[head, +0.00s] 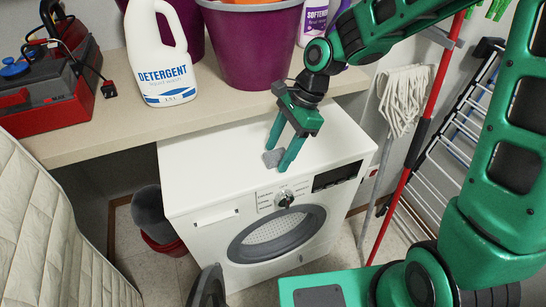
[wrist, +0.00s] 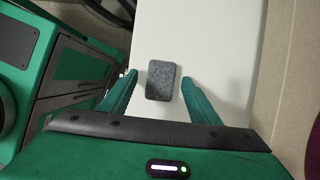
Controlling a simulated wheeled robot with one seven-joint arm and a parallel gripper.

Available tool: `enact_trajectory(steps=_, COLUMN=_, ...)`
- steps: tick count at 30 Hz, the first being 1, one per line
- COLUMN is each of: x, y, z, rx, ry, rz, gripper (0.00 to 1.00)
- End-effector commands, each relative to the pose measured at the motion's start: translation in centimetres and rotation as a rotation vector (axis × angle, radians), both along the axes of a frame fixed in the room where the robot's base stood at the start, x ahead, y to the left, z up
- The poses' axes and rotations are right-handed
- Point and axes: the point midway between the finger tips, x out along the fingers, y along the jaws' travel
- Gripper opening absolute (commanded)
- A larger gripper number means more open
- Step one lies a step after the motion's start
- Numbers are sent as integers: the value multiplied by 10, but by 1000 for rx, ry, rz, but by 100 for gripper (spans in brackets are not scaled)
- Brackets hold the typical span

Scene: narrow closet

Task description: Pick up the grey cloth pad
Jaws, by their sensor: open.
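The grey cloth pad (head: 272,158) lies on the white top of the washing machine (head: 210,165), near its front edge. In the wrist view the pad (wrist: 161,80) is a small dark grey rounded rectangle. My gripper (head: 279,157) is open above the machine's top, pointing down at the pad. In the wrist view the pad shows between the two green fingers of my gripper (wrist: 158,82), with a gap on each side. I cannot tell how far above the pad the fingertips are.
A worktop (head: 215,95) behind the machine holds a white detergent bottle (head: 163,60), a purple bucket (head: 248,45) and a red toolbox (head: 45,95). A mop (head: 404,95) and a drying rack (head: 455,130) stand at right.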

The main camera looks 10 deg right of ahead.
Motion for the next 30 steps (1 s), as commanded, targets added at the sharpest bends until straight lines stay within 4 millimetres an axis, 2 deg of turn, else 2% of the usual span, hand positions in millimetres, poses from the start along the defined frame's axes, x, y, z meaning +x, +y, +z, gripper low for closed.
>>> enact_trajectory(steps=8, x=0, y=1, z=-2, rx=0, ry=0, rz=0, gripper=56)
enact_trajectory(steps=12, x=0, y=1, z=-2, rx=0, ry=0, rz=0, gripper=23)
enact_trajectory(steps=14, x=0, y=1, z=-2, rx=0, ry=0, rz=0, gripper=12)
enact_trajectory(steps=16, x=0, y=1, z=-2, rx=0, ry=0, rz=0, gripper=12)
enact_trajectory(steps=17, x=0, y=1, z=-2, rx=0, ry=0, rz=0, gripper=9)
enact_trajectory(steps=24, x=0, y=1, z=0, rx=0, ry=-1, rz=0, gripper=9)
enact_trajectory(steps=30, x=1, y=1, z=15, rx=1, ry=-3, rz=0, gripper=9)
